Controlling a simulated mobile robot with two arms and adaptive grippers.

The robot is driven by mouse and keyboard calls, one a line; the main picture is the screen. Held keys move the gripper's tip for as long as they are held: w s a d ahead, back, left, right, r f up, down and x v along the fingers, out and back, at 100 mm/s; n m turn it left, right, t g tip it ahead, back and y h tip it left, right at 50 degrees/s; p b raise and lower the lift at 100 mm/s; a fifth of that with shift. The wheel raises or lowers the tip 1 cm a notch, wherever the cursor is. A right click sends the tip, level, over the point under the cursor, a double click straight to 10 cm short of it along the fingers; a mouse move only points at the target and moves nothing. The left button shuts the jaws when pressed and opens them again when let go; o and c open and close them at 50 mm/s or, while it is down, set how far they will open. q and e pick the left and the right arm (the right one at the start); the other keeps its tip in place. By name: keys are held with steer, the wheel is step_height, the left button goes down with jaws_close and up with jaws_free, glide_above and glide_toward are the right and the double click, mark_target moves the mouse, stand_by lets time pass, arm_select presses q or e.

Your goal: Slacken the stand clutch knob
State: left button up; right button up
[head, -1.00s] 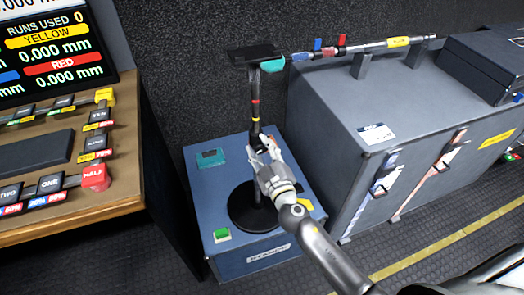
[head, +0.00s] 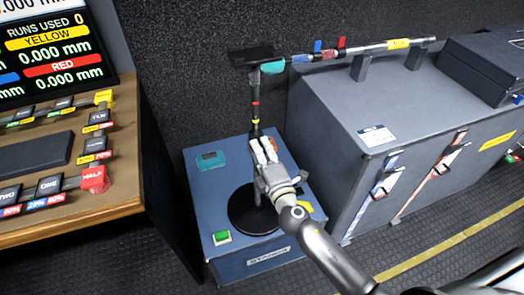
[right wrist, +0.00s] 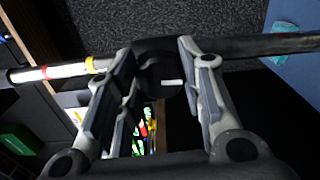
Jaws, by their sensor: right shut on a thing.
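The stand is a dark upright pole with red and yellow bands (head: 255,104) on a round black foot (head: 238,214). My right gripper (head: 264,146) is at the pole's lower half, just below the bands. In the right wrist view the black clutch knob (right wrist: 163,82) on the pole sits between the two fingers of the right gripper (right wrist: 157,62), which is shut on it. In the head view the fingers hide the knob. My left gripper is not in view.
The stand is on a blue box (head: 225,262) with a green button (head: 221,237) and a teal pad (head: 210,160). A horizontal boom (head: 365,48) extends right from the pole top over a grey cabinet (head: 325,120). A wooden console (head: 110,205) stands at left.

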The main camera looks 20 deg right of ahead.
steer(key=n+p, duration=0.3)
steer(key=n, duration=1.1)
stand_by(0.4)
steer(key=o, duration=1)
steer(key=shift+o, duration=0.2)
